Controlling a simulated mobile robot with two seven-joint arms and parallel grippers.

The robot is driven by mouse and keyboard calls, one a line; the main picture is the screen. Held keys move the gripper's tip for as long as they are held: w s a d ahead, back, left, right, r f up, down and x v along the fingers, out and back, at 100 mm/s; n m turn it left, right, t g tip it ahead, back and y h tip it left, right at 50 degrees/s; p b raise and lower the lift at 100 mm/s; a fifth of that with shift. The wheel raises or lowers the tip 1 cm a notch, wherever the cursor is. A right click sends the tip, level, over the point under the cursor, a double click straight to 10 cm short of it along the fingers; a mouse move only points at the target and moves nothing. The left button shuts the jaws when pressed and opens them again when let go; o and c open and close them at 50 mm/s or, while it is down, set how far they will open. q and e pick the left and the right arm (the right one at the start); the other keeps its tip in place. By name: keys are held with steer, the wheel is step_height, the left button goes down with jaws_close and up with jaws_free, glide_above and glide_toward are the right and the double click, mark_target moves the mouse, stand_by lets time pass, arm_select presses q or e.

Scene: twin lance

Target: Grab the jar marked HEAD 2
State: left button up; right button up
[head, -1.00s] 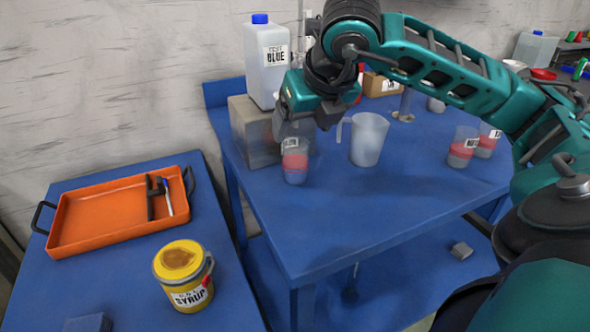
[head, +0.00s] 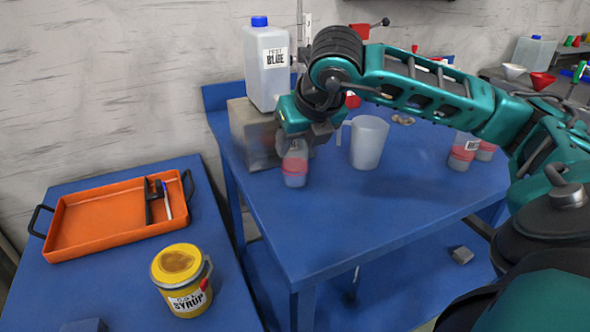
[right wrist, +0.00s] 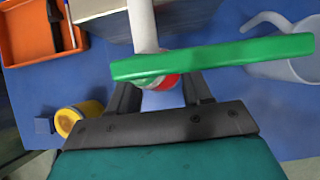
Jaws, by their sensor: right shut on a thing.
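A clear jar with a red band (head: 294,170) stands on the blue table, in front of the grey block. My right gripper (head: 297,148) is at its upper part and shut on it. The gripper covers most of its label, so I cannot read the mark. In the right wrist view the jar's red and white part (right wrist: 160,82) shows between the fingers, partly hidden by a green bar (right wrist: 215,56) close to the camera. Two similar jars (head: 461,158) stand at the right of the table; their labels are too small to read. My left gripper is not in view.
A frosted jug (head: 368,143) stands just right of the gripper. A grey block (head: 253,135) carries a BLUE canister (head: 267,70). On the left table are an orange tray (head: 100,225) and a yellow SYRUP tin (head: 182,282). The blue table's front (head: 335,225) is clear.

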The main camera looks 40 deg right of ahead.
jaws_close()
steer(key=shift+r, duration=0.15)
stand_by(0.4)
